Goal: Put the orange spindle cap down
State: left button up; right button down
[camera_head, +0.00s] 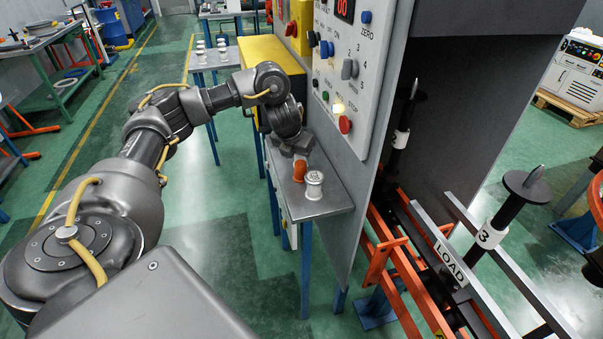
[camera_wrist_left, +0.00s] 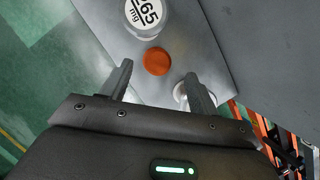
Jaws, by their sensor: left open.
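The orange spindle cap (camera_head: 299,171) is at the small grey metal shelf (camera_head: 325,207) on the side of the machine. In the left wrist view the orange cap (camera_wrist_left: 157,61) shows as a round top just beyond and between my fingertips, over the grey surface. My left gripper (camera_wrist_left: 158,75) is open, its two fingers apart on either side of the cap, with no clear contact. In the head view my left gripper (camera_head: 298,152) is right above the cap and partly hides it. My right gripper is not in view.
A white cap (camera_head: 313,185) stands beside the orange one. The wrist view shows a white cap labelled 65 mg (camera_wrist_left: 146,15) and another white piece (camera_wrist_left: 182,92) partly behind a finger. The control panel (camera_head: 345,75) rises close by. Numbered black spindles (camera_head: 497,220) stand at the right.

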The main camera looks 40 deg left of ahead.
aim_at(300, 163)
pick_arm(q)
jog(key=shift+x, duration=1)
jog(key=x, duration=0.2)
jog(key=b+x, duration=0.1)
jog(key=x, duration=0.1)
jog(key=shift+w+a+f, duration=0.1)
jog(key=shift+a+f, duration=0.15)
jog(key=shift+w+f, duration=0.1)
jog(key=shift+f, duration=0.2)
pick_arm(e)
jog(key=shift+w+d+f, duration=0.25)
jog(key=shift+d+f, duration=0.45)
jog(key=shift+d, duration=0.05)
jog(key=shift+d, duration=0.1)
